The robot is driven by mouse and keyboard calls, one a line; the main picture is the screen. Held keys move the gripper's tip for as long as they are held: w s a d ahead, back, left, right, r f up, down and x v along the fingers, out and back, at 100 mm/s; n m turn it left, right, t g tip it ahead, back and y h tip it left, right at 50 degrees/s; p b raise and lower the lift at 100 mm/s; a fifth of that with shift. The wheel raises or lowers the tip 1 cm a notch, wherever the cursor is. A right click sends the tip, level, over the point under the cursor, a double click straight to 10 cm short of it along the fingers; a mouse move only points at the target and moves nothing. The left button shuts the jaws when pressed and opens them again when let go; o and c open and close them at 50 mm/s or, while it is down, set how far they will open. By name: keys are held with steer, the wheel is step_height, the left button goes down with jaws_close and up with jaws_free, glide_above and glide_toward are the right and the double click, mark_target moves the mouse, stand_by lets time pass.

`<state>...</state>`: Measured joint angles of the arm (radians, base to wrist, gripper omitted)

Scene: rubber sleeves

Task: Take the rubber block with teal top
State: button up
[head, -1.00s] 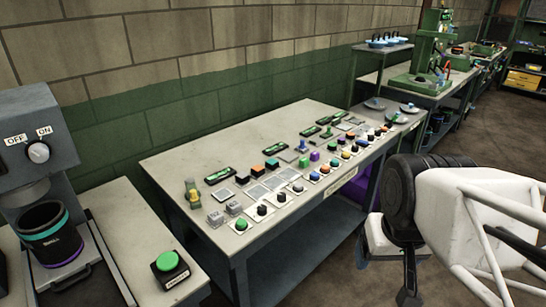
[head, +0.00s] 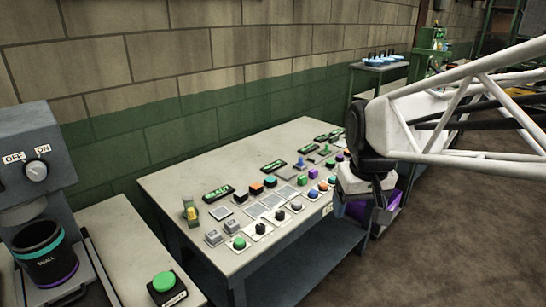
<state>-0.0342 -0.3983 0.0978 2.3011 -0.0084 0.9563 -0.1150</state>
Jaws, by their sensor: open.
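A small dark block with a teal top (head: 270,181) sits on the grey workbench (head: 165,185), beside a similar dark block with an orange top (head: 256,188). It stands upright toward the back of the bench, behind some flat grey squares. My gripper (head: 378,222) hangs off the bench's right front side, apart from the block and to its right. It is open, with nothing seen between its fingers. My arm hides the right end of the bench.
Green-labelled plates (head: 217,193) lie at the back. A purple bin (head: 389,207) is behind my gripper. A grey machine (head: 38,165) with a cup and a green button (head: 163,281) stand on the left table.

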steer(key=w+a+n, duration=0.2)
steer(key=w+a, duration=0.1)
steer(key=w, duration=1.2)
steer(key=n+g, duration=0.2)
steer(key=n, duration=0.4)
glide_above(271, 180)
steer(key=f, duration=2)
steer(key=shift+s+d+f, duration=0.15)
steer(key=shift+s+f, duration=0.05)
steer(key=shift+f, duration=0.2)
steer(key=shift+w+a+f, duration=0.2)
steer(key=shift+w+f, duration=0.15)
steer(key=shift+f, duration=0.05)
steer(key=shift+f, duration=1.3)
